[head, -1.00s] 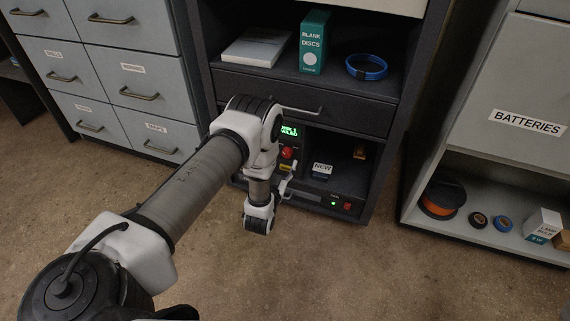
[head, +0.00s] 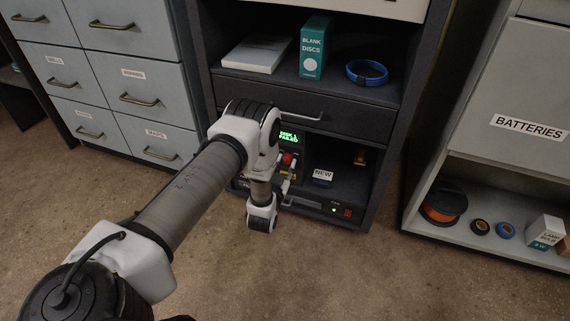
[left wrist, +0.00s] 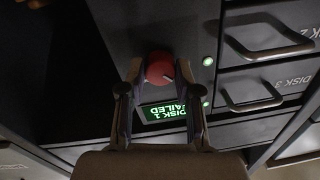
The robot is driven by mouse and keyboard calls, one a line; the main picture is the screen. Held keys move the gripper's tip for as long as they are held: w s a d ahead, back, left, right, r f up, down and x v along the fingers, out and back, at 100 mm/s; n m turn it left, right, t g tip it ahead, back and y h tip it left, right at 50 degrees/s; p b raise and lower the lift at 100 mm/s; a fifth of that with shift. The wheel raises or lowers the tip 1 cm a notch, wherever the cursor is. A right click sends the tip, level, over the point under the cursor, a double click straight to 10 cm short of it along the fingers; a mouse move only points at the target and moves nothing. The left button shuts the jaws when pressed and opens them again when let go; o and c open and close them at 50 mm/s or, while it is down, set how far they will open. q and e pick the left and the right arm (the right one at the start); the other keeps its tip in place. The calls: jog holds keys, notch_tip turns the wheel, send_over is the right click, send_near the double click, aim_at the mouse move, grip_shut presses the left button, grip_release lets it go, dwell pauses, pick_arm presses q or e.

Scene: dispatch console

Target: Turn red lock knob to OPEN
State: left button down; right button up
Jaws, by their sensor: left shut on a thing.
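The red lock knob (left wrist: 159,68) sits on the dark face of the unit in the lower bay. In the left wrist view it lies between the fingers of my left gripper (left wrist: 158,76), which is shut on it. In the head view the knob (head: 288,158) shows small beside my arm, with my left gripper (head: 287,180) partly hidden by my wrist. A green display (left wrist: 164,112) beside the knob reads "DISK 1 FAILED". No OPEN marking is legible. My right gripper is not in view.
Drawers marked DISK 2 (left wrist: 273,38) and DISK 3 (left wrist: 249,88) are beside the knob. A box marked NEW (head: 322,177) stands in the bay. A closed drawer with a bar handle (head: 300,117) is above. The floor in front is clear.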

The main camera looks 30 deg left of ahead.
pick_arm(q)
jog(key=m+p, duration=0.2)
jog(key=m, duration=0.2)
jog(key=shift+r+p, duration=0.1)
jog(key=shift+p, duration=0.2)
jog(key=m+p, duration=0.2)
jog(key=m, duration=0.2)
jog(key=shift+m, duration=0.3)
jog(key=m+p, duration=0.2)
jog(key=m, duration=0.2)
jog(key=shift+m+t, duration=0.4)
jog(key=m+h+p, duration=0.1)
jog(key=m, duration=0.4)
jog(key=c, duration=0.8)
grip_release()
jog(key=shift+f, duration=0.2)
